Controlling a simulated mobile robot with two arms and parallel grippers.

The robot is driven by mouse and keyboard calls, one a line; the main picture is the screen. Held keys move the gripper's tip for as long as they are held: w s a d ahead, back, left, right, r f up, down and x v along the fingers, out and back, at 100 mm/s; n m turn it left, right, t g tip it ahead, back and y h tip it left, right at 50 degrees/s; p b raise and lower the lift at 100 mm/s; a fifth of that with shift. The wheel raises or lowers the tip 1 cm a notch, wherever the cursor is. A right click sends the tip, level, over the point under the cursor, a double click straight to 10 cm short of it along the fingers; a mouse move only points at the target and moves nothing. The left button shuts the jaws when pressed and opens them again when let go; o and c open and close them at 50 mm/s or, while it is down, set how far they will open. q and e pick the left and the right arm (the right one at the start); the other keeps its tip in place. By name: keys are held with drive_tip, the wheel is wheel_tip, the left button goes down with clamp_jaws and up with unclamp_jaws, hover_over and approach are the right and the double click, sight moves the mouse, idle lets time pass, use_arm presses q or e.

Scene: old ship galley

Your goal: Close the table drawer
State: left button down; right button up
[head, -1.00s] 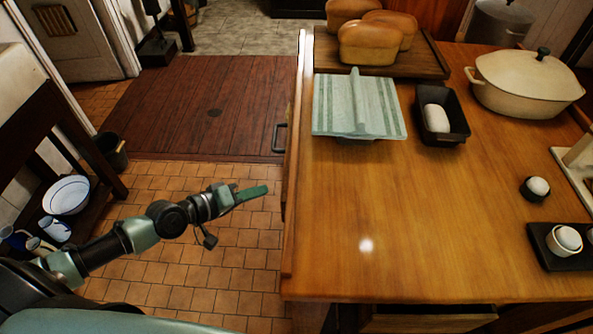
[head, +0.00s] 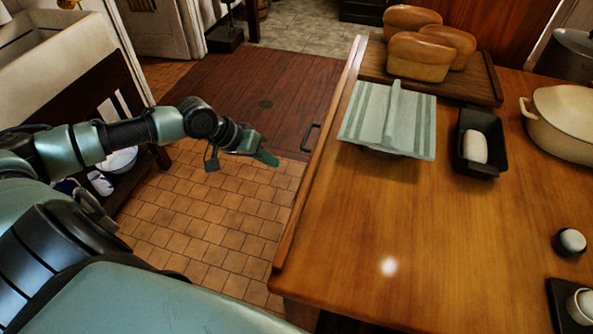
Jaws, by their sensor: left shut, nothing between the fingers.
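The wooden table (head: 450,230) fills the right of the head view. A dark pull handle (head: 311,137) sticks out from the table's left side, near its far half. The drawer front behind that handle is mostly hidden below the tabletop's edge, so I cannot tell how far out it stands. My left gripper (head: 267,157) is shut and empty over the tiled floor. It is left of the table and a little nearer than the handle, apart from both. My right gripper is not in view.
On the table are a striped cloth (head: 412,118), a bread board (head: 492,90) with loaves, a black tin (head: 464,160) and a cream pot (head: 570,120). A dark bench (head: 95,92) stands at the left. Tiled floor (head: 200,225) lies clear between bench and table.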

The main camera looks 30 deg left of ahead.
use_arm(q)
drive_tip(key=w+d+f, duration=0.3)
drive_tip(key=d+f, duration=0.1)
drive_tip(key=d, duration=0.2)
drive_tip(key=shift+w+p, duration=0.3)
drive_tip(key=shift+p, duration=0.1)
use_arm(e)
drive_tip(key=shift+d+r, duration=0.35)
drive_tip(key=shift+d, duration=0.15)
use_arm(q)
drive_tip(key=shift+a, duration=0.1)
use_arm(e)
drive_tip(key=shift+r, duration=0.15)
use_arm(q)
drive_tip(key=shift+w+d+p, duration=0.15)
drive_tip(key=shift+d+p, duration=0.45)
drive_tip(key=shift+d, duration=0.05)
drive_tip(key=shift+w+d+p, duration=0.15)
drive_tip(key=shift+d+p, duration=0.4)
drive_tip(key=shift+d, duration=0.05)
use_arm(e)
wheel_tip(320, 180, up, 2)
